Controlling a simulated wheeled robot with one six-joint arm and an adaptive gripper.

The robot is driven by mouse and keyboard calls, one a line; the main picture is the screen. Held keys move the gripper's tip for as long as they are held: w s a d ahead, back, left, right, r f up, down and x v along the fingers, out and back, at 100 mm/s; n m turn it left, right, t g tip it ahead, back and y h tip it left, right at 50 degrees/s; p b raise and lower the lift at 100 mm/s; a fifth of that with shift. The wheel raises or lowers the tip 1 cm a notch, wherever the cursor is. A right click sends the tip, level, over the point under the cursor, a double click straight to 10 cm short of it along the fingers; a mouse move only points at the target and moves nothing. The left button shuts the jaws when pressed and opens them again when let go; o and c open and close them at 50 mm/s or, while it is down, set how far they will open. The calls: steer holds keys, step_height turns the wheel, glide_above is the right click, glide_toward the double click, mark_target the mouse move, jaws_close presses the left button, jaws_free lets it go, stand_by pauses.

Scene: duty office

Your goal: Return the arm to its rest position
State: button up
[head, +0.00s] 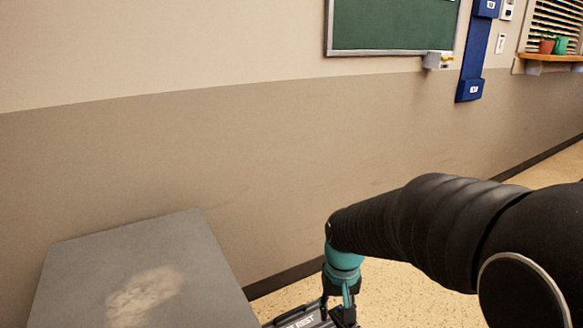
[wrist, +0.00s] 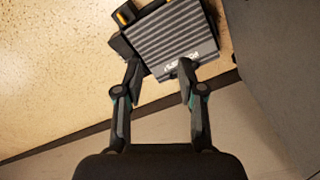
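My arm (head: 430,225) reaches from the right edge of the head view towards the lower middle, bent downward at its end. My gripper (head: 341,312) points down at the bottom edge of that view, partly cut off. In the wrist view my gripper (wrist: 160,68) has its two fingers spread apart, with nothing visibly clamped between them. A dark ribbed case with pale lettering (wrist: 175,40) lies beyond the fingertips, turned at an angle. Its lettered edge (head: 300,320) also shows below the gripper in the head view. I cannot tell whether a finger touches it.
A grey surface with a pale smudge (head: 190,255) stands at the lower left. Behind is a beige wall (head: 200,150) with a green board (head: 390,25) and a blue wall holder (head: 475,50). A shelf with pots (head: 550,57) is at the right. Speckled floor (head: 400,300) shows beneath my arm.

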steer(key=s+d+r+t+p, duration=0.2)
steer(key=s+d+r, duration=0.1)
steer(key=s+r, duration=0.4)
steer(key=s+d+r+t+p, duration=0.2)
steer(key=s+d+r+t, duration=0.1)
steer(key=s+r, duration=0.5)
steer(key=shift+r, duration=0.9)
steer(key=shift+o, duration=0.3)
steer(key=shift+s, duration=0.1)
stand_by(1.3)
